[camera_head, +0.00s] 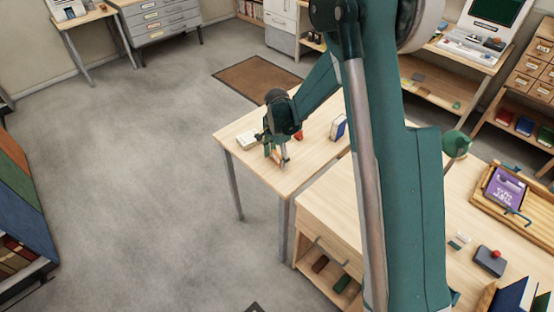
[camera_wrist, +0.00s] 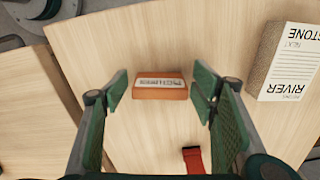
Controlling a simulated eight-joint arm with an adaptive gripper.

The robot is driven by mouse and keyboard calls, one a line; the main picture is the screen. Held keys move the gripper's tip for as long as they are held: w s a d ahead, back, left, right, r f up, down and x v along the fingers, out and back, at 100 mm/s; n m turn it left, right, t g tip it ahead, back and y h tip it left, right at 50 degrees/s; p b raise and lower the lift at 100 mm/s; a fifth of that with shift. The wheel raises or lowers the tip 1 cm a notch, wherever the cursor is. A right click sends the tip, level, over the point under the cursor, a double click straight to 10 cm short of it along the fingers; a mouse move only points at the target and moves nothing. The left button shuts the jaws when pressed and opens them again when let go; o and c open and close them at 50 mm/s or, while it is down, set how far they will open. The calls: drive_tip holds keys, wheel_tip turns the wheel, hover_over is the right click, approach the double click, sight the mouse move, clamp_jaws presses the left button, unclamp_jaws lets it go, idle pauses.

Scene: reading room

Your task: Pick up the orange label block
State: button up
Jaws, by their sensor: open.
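The orange label block (camera_wrist: 160,92), with a white printed label, lies on the light wooden table (camera_wrist: 150,40) in the wrist view. My gripper (camera_wrist: 163,84) is open, with its green-padded fingers to the left and right of the block. Gaps show between the block and both fingers, so they appear not to touch it. In the head view, my gripper (camera_head: 276,156) is low over the small table, and the block (camera_head: 278,157) shows only partly between the fingers.
A book with printed text (camera_wrist: 288,62) lies right of the block. A red object (camera_wrist: 193,160) lies close below it in the wrist view. A blue-and-white book (camera_head: 338,127) stands at the table's right side. Bare wood surrounds the block.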

sight(277, 154)
idle(0.4)
drive_tip(key=c, duration=0.9)
drive_tip(key=shift+r, duration=0.1)
drive_tip(key=shift+c, duration=0.2)
drive_tip(key=shift+r+p, duration=0.45)
drive_tip(key=shift+r, duration=4.5)
